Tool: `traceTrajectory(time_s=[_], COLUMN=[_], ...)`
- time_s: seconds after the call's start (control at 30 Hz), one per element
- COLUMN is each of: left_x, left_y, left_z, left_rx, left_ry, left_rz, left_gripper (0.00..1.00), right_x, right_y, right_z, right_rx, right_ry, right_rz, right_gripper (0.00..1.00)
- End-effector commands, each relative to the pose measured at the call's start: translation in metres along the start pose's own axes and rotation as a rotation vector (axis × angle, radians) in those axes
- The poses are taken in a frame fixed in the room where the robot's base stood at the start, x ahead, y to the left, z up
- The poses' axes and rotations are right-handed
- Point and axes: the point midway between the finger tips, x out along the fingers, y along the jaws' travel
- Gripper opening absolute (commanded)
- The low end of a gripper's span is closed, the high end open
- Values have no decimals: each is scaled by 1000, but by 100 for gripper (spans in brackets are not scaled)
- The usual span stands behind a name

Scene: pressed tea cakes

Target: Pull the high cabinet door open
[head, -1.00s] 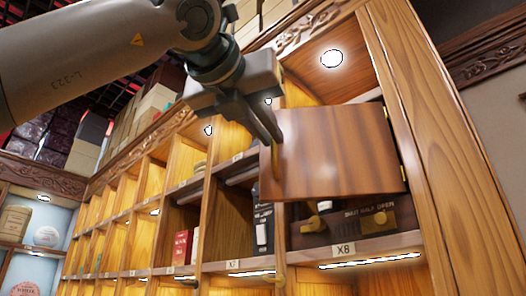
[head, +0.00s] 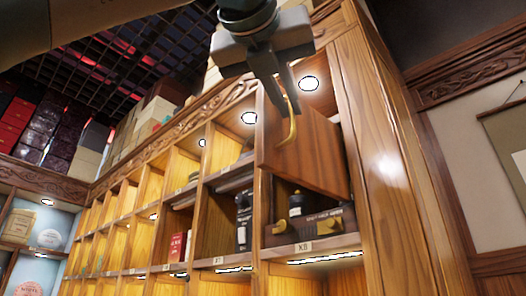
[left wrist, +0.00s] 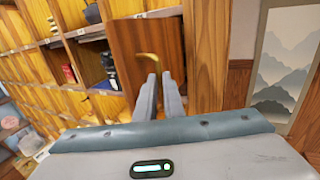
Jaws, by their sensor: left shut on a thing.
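The high cabinet door (head: 308,152) is a brown wooden panel hinged on its right side, standing partly open in front of the compartment labelled X8 (head: 303,247). It also shows in the left wrist view (left wrist: 135,45). A curved brass handle (head: 291,122) is on its left part. My left gripper (head: 277,92) reaches the door from above, its fingers shut on the upper part of the handle. In the left wrist view the fingers (left wrist: 160,85) are close together at the handle (left wrist: 150,59). My right gripper is not in view.
Open compartments (head: 148,185) run along the cabinet to the left. A dark bottle (head: 243,222) and a red box (head: 176,247) stand inside some. Boxes (head: 150,118) are stacked on top. A wall with a hanging scroll (left wrist: 283,55) is to the right.

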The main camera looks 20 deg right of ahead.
Motion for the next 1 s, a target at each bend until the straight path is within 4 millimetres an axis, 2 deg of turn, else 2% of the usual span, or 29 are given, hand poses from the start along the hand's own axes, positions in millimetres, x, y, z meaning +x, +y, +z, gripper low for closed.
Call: traceTrajectory(time_s=[0.03, 0.2, 0.63, 0.67, 0.7, 1.0], left_x=[1, 1, 2, 2, 2, 1], left_y=[-9, -16, -17, -17, -17, -16], left_z=[2, 2, 3, 3, 2, 2], left_rx=[6, 4, 2, 2, 2, 0], left_ry=[-9, -9, -9, -8, -8, -5], left_rz=[11, 48, 58, 58, 58, 59], left_gripper=[0, 0, 0, 16, 25, 27], right_x=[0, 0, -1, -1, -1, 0], right_y=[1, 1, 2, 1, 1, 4], right_z=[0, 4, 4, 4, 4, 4], right_rx=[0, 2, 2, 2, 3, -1], right_ry=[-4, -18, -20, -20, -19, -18], right_rz=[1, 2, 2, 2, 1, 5], right_gripper=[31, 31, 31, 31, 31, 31])
